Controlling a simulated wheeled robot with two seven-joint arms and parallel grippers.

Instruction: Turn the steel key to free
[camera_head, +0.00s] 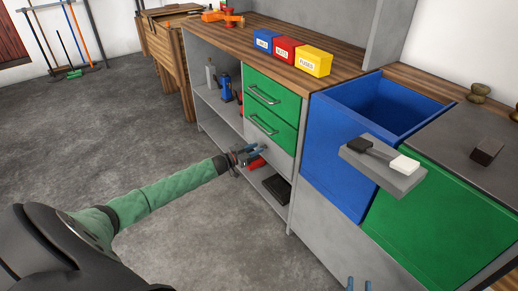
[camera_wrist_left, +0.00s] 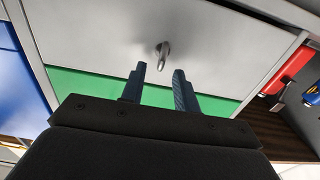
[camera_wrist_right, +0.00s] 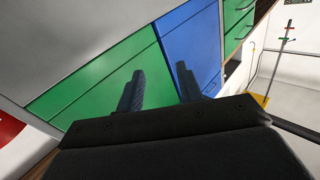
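The steel key (camera_wrist_left: 162,50) sticks out of a plain grey drawer front (camera_wrist_left: 100,30). It shows in the left wrist view, just beyond and between my left fingertips, apart from both. My left gripper (camera_wrist_left: 159,70) is open and empty, facing this front. In the head view my left gripper (camera_head: 252,154) is at the grey front (camera_head: 283,153) below two green drawers; the key cannot be made out there. My right gripper (camera_wrist_right: 160,72) is open and empty, facing green and blue fronts. Only its fingertips (camera_head: 358,286) show at the head view's bottom edge.
Green drawers (camera_head: 272,98) with bar handles are above the grey front. Open shelves (camera_head: 215,110) are left of it. A blue open bin (camera_head: 340,150) and a green cabinet (camera_head: 430,220) stand to the right. A grey block (camera_head: 385,172) juts out there. The floor in front is clear.

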